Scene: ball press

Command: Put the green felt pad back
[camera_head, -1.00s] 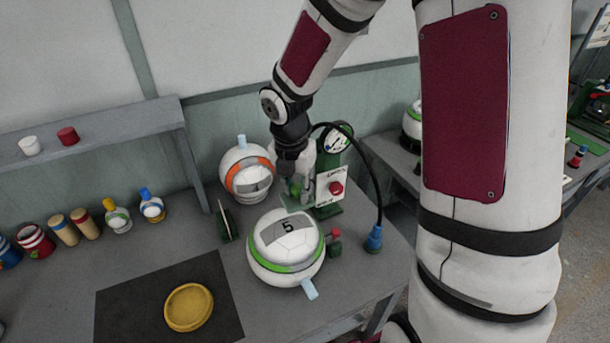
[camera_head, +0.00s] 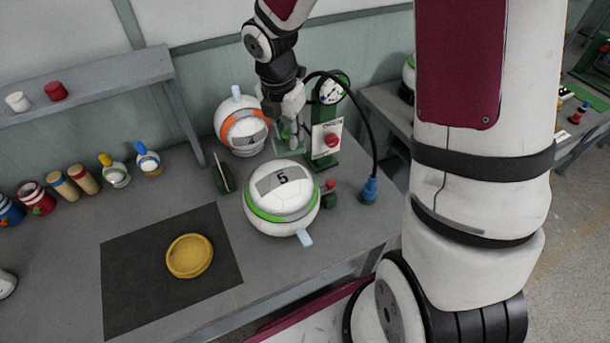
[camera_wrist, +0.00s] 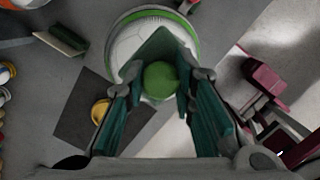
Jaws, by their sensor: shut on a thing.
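The green felt pad (camera_wrist: 165,48) shows in the wrist view as a dark green flat piece with a round green knob. My gripper (camera_wrist: 158,84) is shut on the knob, with one finger on each side. In the head view my gripper (camera_head: 290,132) is behind the white ball with the number 5 (camera_head: 282,192), just left of the green press (camera_head: 323,145). The pad shows there only as a small, partly hidden patch of green under the fingers. In the wrist view the pad covers part of the white ball (camera_wrist: 128,45).
An orange-banded ball (camera_head: 240,130) stands close at the left. A dark green slab with a pale edge (camera_head: 221,174) stands left of the white ball. A hose with a blue end (camera_head: 369,188) is at the right. A yellow disc (camera_head: 189,255) lies on a dark mat (camera_head: 130,290).

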